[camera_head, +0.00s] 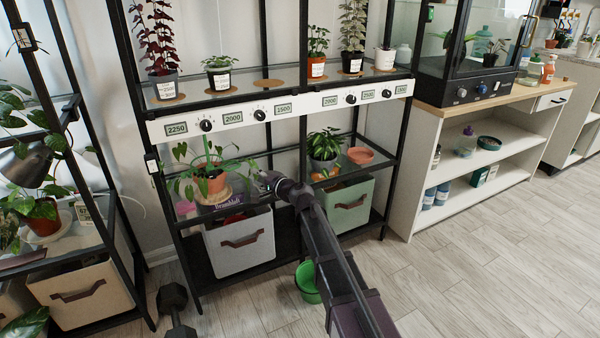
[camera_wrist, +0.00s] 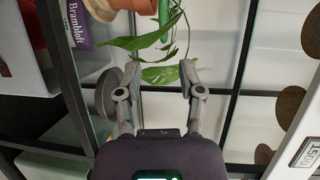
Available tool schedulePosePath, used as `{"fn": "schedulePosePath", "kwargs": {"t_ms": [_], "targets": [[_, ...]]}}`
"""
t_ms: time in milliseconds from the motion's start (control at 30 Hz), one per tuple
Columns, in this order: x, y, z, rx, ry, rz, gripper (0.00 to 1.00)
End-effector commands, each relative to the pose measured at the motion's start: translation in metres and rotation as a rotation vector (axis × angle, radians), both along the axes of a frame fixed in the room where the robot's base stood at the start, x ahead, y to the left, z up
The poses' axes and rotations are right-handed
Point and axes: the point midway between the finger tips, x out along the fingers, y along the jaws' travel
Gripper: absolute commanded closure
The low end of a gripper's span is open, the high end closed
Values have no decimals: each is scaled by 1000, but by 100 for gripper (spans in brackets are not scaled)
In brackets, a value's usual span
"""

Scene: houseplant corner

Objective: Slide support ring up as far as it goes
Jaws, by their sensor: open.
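A terracotta pot (camera_head: 211,187) with a trailing green plant (camera_head: 207,160) stands on the middle shelf of the black rack. A thin green upright support (camera_head: 206,147) rises out of the plant. I cannot make out a support ring clearly in either view. My gripper (camera_head: 262,180) is just right of this pot, at shelf height. In the wrist view, my gripper (camera_wrist: 160,72) is open, with leaves (camera_wrist: 150,40) at and beyond its fingertips. Green stems (camera_wrist: 165,20) and part of the pot (camera_wrist: 132,4) show at the top edge there. Nothing is visibly gripped.
A white control strip (camera_head: 280,112) with knobs runs above this shelf. Another potted plant (camera_head: 324,150) and an empty terracotta saucer (camera_head: 360,156) stand to the right. Fabric bins (camera_head: 240,243) sit below. A green bucket (camera_head: 307,282) and a dumbbell (camera_head: 172,300) are on the floor.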

Motion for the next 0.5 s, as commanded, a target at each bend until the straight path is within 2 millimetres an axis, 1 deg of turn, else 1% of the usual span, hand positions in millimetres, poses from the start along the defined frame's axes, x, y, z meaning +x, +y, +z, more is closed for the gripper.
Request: {"fn": "schedulePosePath", "kwargs": {"t_ms": [33, 133, 200, 500], "targets": [[-7, -7, 2, 0, 0, -1, 50], [-15, -19, 3, 0, 0, -2, 50], [-15, -20, 11, -22, -5, 8, 50], [-27, -33, 25, -109, -25, 45, 50]]}}
